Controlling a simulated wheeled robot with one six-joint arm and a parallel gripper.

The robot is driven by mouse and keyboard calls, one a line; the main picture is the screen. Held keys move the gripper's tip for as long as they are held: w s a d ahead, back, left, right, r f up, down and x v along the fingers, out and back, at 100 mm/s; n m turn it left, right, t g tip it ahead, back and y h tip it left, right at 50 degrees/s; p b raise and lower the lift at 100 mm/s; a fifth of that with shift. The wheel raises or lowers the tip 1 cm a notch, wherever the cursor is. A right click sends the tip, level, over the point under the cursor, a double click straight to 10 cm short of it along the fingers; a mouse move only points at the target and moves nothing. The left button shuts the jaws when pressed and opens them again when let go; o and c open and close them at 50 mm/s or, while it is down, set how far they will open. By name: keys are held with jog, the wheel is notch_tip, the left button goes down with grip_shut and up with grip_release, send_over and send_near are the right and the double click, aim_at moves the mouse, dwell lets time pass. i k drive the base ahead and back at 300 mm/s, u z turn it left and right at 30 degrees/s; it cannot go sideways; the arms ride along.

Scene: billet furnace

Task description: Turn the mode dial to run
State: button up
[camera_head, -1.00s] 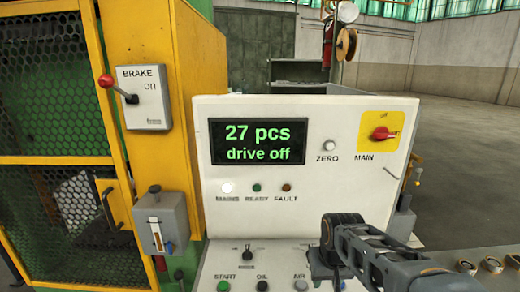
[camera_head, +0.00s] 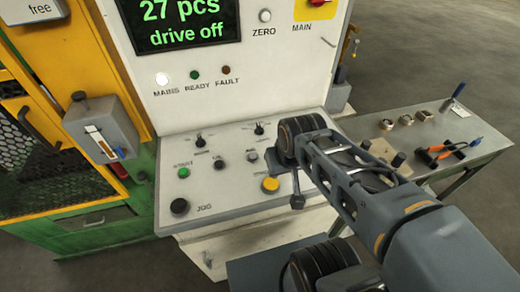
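The sloped control desk (camera_head: 240,192) carries two small dark rotary dials. One is the left dial (camera_head: 200,140) and the other is the right dial (camera_head: 259,129), close to my arm. Their captions are too small to read, so I cannot tell which is the mode dial or where its pointer stands. My arm crosses from the lower right, its dark joint lying over the desk's right side and hiding part of it.
The display (camera_head: 183,22) reads "27 pcs, drive off". The desk has a green button (camera_head: 183,172), a yellow button (camera_head: 270,184) and a black jog button (camera_head: 180,206). A side table (camera_head: 428,132) holds tools at right.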

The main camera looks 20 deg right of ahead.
aim_at(200, 142)
jog(key=k, duration=1)
jog(key=u, duration=1.45)
jog(key=i, duration=0.95)
jog(key=z, duration=1.05)
